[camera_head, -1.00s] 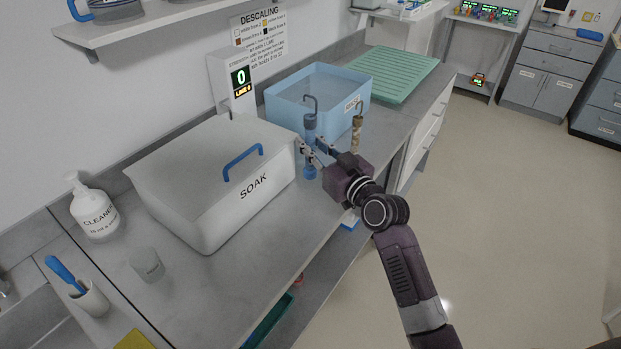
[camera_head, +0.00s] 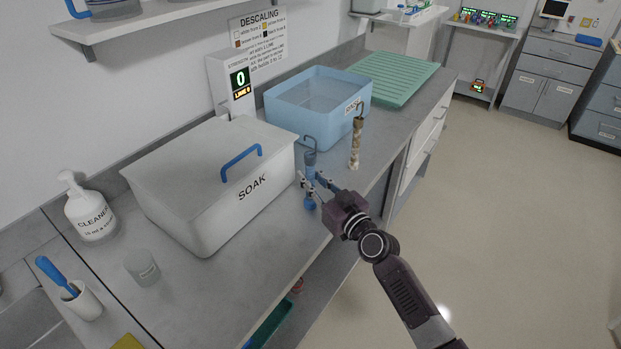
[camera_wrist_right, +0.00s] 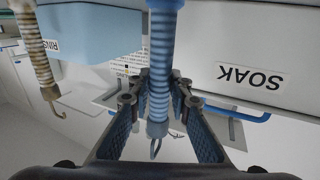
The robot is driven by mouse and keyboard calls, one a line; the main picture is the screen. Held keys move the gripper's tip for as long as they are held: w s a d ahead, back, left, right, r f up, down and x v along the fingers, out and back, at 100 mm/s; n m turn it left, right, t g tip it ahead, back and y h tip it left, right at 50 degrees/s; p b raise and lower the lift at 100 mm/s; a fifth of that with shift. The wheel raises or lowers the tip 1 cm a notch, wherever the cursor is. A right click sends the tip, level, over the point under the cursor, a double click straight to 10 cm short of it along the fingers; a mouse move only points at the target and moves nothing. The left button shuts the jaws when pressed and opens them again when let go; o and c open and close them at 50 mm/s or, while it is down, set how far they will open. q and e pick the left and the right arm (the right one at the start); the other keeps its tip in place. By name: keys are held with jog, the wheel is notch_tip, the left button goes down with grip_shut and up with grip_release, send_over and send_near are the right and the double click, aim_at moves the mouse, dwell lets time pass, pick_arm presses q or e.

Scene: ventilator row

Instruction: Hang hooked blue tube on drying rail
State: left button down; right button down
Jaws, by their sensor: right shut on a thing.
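The blue tube (camera_head: 310,158) is upright with its grey hook at the top, between the SOAK tub and the counter's front edge. My right gripper (camera_head: 314,184) is shut around its middle. In the right wrist view the ribbed blue tube (camera_wrist_right: 161,75) runs between the two fingers (camera_wrist_right: 158,88), and its hook shows near the bottom of that picture. Whether the tube's lower end touches the counter I cannot tell. I cannot make out a drying rail in either view. My left gripper is not in view.
A lidded white SOAK tub (camera_head: 215,190) stands left of the tube, an open blue tub (camera_head: 290,108) behind. A second hooked tube, beige and crusted (camera_head: 355,148), is upright to the right; its support is unclear. A green ribbed mat (camera_head: 400,78) lies farther back.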

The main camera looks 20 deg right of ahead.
jog(key=shift+f, duration=0.15)
jog(key=c, duration=1.8)
grip_release()
jog(key=shift+r, duration=0.2)
jog(key=shift+s+d+f, duration=0.1)
jog(key=shift+s, duration=0.15)
jog(key=b+v, duration=0.1)
jog(key=v, duration=1)
jog(key=shift+s+b, duration=0.25)
jog(key=shift+b, duration=0.05)
jog(key=shift+d, duration=0.1)
